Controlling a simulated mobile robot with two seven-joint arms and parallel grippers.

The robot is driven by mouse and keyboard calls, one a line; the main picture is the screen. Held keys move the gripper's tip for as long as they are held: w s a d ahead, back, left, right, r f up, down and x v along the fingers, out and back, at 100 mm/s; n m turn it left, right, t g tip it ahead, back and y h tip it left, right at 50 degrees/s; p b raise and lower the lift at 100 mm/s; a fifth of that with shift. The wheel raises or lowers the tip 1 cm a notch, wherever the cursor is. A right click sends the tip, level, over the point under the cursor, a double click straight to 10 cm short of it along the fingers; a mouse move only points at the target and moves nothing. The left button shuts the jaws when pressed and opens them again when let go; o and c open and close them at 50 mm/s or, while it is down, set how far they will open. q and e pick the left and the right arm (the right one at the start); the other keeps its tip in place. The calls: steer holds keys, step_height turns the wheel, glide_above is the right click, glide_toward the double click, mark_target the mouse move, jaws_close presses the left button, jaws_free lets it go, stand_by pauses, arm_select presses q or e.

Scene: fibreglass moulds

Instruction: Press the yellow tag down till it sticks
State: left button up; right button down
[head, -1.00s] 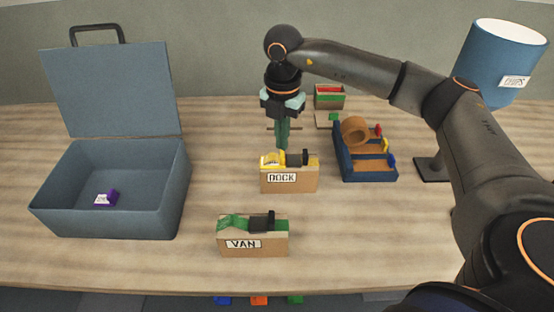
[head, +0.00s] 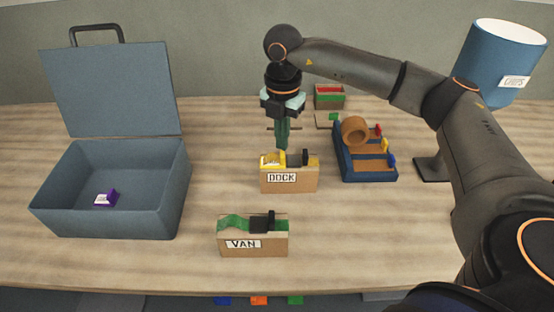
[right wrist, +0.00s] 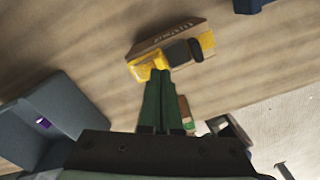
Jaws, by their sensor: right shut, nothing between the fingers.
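A cardboard box marked DOCK (head: 290,183) stands mid-table with a yellow tag (head: 271,159) on the left of its top and a black block (head: 305,157) at the right. The tag has a whitish patch. My right gripper (head: 282,149) points down with its green fingers shut and empty, the tips at the tag's back edge. In the right wrist view, the fingertips (right wrist: 158,73) overlap the near edge of the yellow tag (right wrist: 146,66). I cannot tell whether they touch it. My left gripper is not in view.
A similar box marked VAN (head: 266,246) with a green strip stands in front. An open blue-grey case (head: 110,218) holding a purple piece (head: 105,198) is at left. A blue rack (head: 366,172) with a brown roll (head: 355,130) stands right of the DOCK box.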

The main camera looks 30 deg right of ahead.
mark_target(282, 154)
steer(key=shift+f+b, duration=0.6)
steer(key=shift+f, duration=0.3)
stand_by(0.4)
stand_by(0.4)
steer(key=shift+r+p, duration=2.75)
steer(key=shift+r, duration=0.8)
steer(key=shift+s+f, duration=0.1)
steer(key=shift+s, duration=0.05)
